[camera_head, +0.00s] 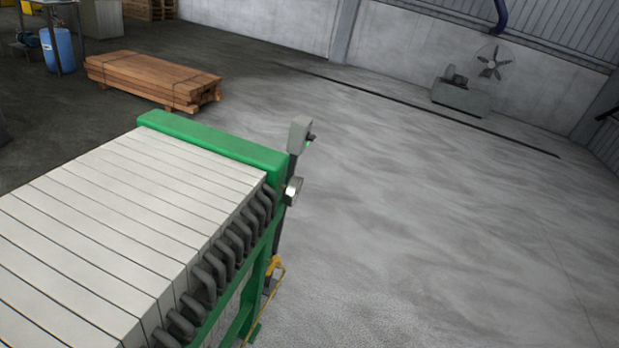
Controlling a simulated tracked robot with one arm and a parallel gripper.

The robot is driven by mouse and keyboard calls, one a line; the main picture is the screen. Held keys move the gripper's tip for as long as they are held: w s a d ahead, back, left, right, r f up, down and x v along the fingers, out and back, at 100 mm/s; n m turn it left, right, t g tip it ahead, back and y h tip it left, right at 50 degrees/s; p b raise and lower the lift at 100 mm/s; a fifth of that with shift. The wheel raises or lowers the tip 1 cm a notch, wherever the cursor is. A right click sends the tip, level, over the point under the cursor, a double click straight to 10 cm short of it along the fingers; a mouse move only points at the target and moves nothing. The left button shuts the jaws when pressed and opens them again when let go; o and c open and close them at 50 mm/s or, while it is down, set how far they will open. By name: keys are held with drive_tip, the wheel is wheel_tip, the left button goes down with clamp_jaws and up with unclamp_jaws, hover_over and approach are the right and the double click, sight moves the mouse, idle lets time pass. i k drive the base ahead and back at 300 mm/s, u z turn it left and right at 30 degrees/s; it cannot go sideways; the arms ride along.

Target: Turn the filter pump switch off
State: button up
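A filter press with white plates (120,210) and a green end frame (215,146) fills the lower left of the head view. A small grey box (299,136) stands on a dark post at the press's right corner. A dark knob (311,137) with a bit of green shows on the box's right side; it may be the pump switch, but its setting is too small to tell. My gripper is not in view.
A round gauge-like fitting (293,190) and a yellow piece (275,267) stick out on the press's right side. Strapped timber (150,78) lies behind it, with a blue barrel (58,49) farther left. A fan (494,62) stands at the back. The floor at right is clear.

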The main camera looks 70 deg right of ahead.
sight(310, 137)
drive_tip(key=z, duration=1.7)
drive_tip(key=k, duration=0.5)
drive_tip(key=z, duration=0.1)
drive_tip(key=i, duration=0.5)
drive_tip(key=u, duration=0.1)
